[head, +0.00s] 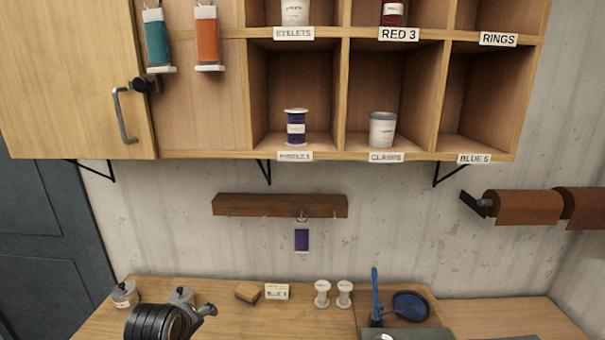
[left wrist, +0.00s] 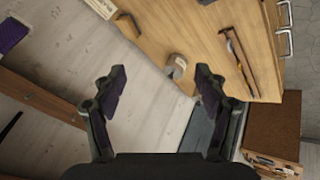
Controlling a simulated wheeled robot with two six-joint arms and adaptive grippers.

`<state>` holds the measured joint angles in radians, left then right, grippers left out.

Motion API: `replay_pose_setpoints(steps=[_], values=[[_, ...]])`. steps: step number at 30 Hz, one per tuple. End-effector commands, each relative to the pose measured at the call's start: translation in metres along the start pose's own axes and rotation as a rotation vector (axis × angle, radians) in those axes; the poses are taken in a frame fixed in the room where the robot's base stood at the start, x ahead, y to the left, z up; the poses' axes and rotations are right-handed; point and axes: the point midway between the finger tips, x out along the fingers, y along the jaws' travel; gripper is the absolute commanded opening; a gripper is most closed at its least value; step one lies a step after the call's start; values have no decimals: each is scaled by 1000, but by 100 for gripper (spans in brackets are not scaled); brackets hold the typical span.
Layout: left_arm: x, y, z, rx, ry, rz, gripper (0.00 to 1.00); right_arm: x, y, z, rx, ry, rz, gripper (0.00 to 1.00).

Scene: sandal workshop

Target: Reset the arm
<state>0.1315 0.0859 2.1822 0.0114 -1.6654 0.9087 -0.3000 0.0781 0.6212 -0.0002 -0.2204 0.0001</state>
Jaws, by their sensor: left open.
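My left gripper (left wrist: 161,78) is open in the left wrist view, its two dark fingers spread with nothing between them. Beyond the fingers are a wooden surface and a small grey-white jar (left wrist: 175,66). My right gripper is in neither view.
A wall cabinet (head: 200,100) holds a purple spool (head: 296,128) and a white tub (head: 383,130). Below, a purple swatch (head: 301,240) hangs from a wooden rail (head: 280,204). Jars, two white spools (head: 322,294) and a blue-handled tool (head: 375,298) stand along the bench.

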Motion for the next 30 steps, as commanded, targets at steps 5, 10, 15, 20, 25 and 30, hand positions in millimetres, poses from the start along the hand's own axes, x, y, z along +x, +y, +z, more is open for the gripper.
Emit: replay_pose_setpoints(steps=[5,10,15,20,25,30], values=[[5,-86,73,408,-107,-96,73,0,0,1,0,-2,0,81],[-6,-140,119,689,-202,-131,73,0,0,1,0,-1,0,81],[-24,-182,155,930,-297,-141,73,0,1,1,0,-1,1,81],[24,-209,177,972,-330,-149,73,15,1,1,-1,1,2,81],[89,-243,203,963,-352,-162,73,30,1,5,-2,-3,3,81],[165,-297,244,953,-383,-178,73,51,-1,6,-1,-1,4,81]])
